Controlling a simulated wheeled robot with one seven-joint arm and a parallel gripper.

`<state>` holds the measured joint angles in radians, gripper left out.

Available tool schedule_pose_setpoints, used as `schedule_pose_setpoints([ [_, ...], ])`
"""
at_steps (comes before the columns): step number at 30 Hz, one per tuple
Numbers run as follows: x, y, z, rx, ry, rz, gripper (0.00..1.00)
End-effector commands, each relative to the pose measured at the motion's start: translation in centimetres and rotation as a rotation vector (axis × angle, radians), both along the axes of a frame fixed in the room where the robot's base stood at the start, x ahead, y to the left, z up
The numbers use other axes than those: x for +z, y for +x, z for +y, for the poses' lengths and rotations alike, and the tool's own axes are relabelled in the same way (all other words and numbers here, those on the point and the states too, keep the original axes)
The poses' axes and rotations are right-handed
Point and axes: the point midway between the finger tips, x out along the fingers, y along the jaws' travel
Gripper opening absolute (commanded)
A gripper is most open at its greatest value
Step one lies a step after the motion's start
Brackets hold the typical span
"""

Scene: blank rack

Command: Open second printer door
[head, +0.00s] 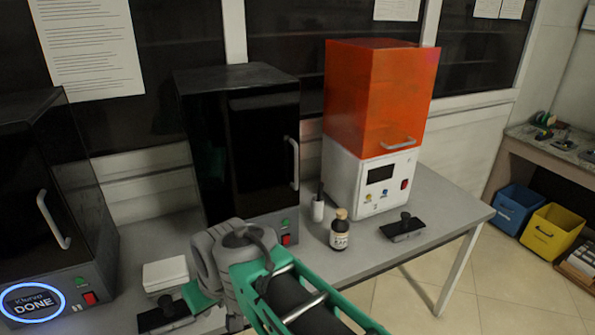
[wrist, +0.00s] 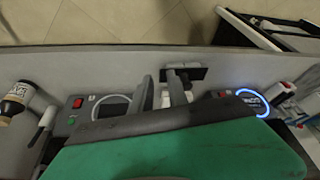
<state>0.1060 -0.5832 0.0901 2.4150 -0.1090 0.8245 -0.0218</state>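The second printer (head: 238,145) is the black one in the middle of the bench in the head view. Its dark door looks closed, with a pale vertical handle (head: 295,164) on the door's right side. Its panel (wrist: 88,105), with a red switch and green button, shows left of my gripper in the wrist view. My gripper (wrist: 161,84) shows two grey fingers spread apart with nothing held between them. In the head view my arm's end is low in front of the bench, left of and below that handle; the fingertips are hidden there.
Another black printer (head: 45,200) with a lit DONE display (head: 34,302) stands at left. An orange-topped white printer (head: 370,180) stands at right. White boxes (head: 165,274) lie near my arm.

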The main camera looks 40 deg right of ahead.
Motion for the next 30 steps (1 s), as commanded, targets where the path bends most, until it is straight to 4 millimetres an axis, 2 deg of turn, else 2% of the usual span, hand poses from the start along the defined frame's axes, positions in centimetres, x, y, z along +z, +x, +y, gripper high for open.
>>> schedule_pose_setpoints([
  [1, -1.5, 2.6, -1.7, -0.021, 0.019, -0.068, 0.20],
  [2, -1.5, 4.4, -2.9, -0.027, 0.029, -0.125, 0.20],
  [4, -0.8, 8.7, -6.6, -0.043, 0.052, -0.278, 0.20],
  [5, -0.3, 10.3, -8.7, -0.052, 0.056, -0.351, 0.20],
  [6, 0.5, 12.0, -11.6, -0.063, 0.059, -0.447, 0.20],
  [7, 1.3, 12.9, -13.9, -0.070, 0.058, -0.520, 0.20],
  [8, 2.1, 13.5, -16.4, -0.078, 0.054, -0.594, 0.20],
  [9, 3.2, 13.8, -19.6, -0.088, 0.043, -0.690, 0.20],
  [11, 5.0, 13.3, -24.2, -0.100, 0.022, -0.823, 0.20],
  [12, 6.1, 12.4, -26.8, -0.107, 0.004, -0.903, 0.20],
  [15, 8.7, 9.5, -31.6, -0.114, -0.036, -1.059, 0.20],
  [18, 10.4, 7.3, -33.8, -0.114, -0.061, -1.145, 0.20],
  [21, 11.3, 7.0, -34.3, -0.110, -0.068, -1.175, 0.20],
  [23, 11.6, 7.7, -34.4, -0.108, -0.068, -1.177, 0.20],
  [30, 11.5, 12.4, -34.6, -0.108, -0.066, -1.173, 0.20],
])
